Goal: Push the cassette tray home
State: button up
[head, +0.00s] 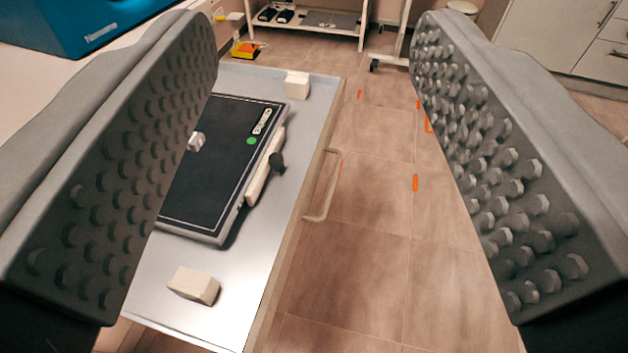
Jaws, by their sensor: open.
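The tray (240,270) is a pale, flat, drawer-like surface pulled out on the left, with a beige front edge and a metal bar handle (326,185) on its right side. A dark flat cassette (225,165) with a green dot and a white label lies on it. The left finger hides part of the cassette and tray; the handle shows between the fingers.
Cream blocks sit on the tray, one near (194,285) and one far (297,85). A blue box (75,25) stands on a white surface at upper left. A low shelf (305,22) and white cabinets (570,40) stand at the back. The tiled floor right of the tray is largely clear.

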jog(key=c, duration=0.4)
jog(key=shift+w+d+f+m+g, duration=0.2)
jog(key=shift+w+f+m+g, duration=0.15)
jog(key=shift+w, duration=0.25)
jog(key=shift+w+d+f+m+g, duration=0.15)
jog(key=shift+w+f+m+g, duration=0.15)
jog(key=shift+w+f, duration=0.2)
grip_shut()
jog(key=m+g+y, duration=0.9)
jog(key=m+g, duration=0.5)
jog(key=m, duration=0.6)
send_near(316, 179)
jog(key=shift+x, duration=2.75)
